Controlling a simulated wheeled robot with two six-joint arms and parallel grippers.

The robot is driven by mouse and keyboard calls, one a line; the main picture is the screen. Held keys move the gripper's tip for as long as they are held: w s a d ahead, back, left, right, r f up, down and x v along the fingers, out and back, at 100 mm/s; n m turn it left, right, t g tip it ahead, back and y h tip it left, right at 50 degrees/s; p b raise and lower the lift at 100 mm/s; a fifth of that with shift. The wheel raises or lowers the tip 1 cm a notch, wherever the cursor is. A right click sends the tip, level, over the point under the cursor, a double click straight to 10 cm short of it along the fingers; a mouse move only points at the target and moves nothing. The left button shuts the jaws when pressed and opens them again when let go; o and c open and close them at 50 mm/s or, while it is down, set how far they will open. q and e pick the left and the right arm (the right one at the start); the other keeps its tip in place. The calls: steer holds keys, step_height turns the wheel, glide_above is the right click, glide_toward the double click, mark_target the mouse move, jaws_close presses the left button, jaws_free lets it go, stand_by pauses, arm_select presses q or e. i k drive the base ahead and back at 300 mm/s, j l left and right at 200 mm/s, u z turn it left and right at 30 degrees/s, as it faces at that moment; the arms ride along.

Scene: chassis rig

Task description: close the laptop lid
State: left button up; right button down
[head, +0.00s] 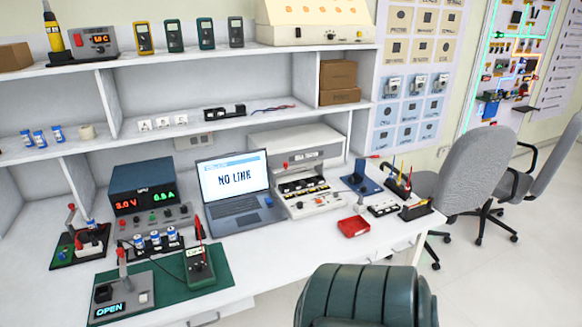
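The laptop (240,201) stands open on the white workbench, in the middle of the head view. Its lid (233,176) is raised and leans back a little, and the lit screen reads "NO LINK". Its dark keyboard base (238,207) lies flat on the bench, facing the front edge. A small blue object (268,202) sits at the right side of the base. Neither of my grippers shows in the head view.
A power supply (148,186) stands left of the laptop and a beige device (300,182) close on its right. A green mat (215,277) with a meter lies in front left. A red tray (353,226) sits to the right. Shelves rise behind.

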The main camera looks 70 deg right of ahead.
mark_target(229, 176)
steer(key=z, duration=1.85)
steer(key=i+z, duration=0.1)
steer(key=i+j, duration=0.05)
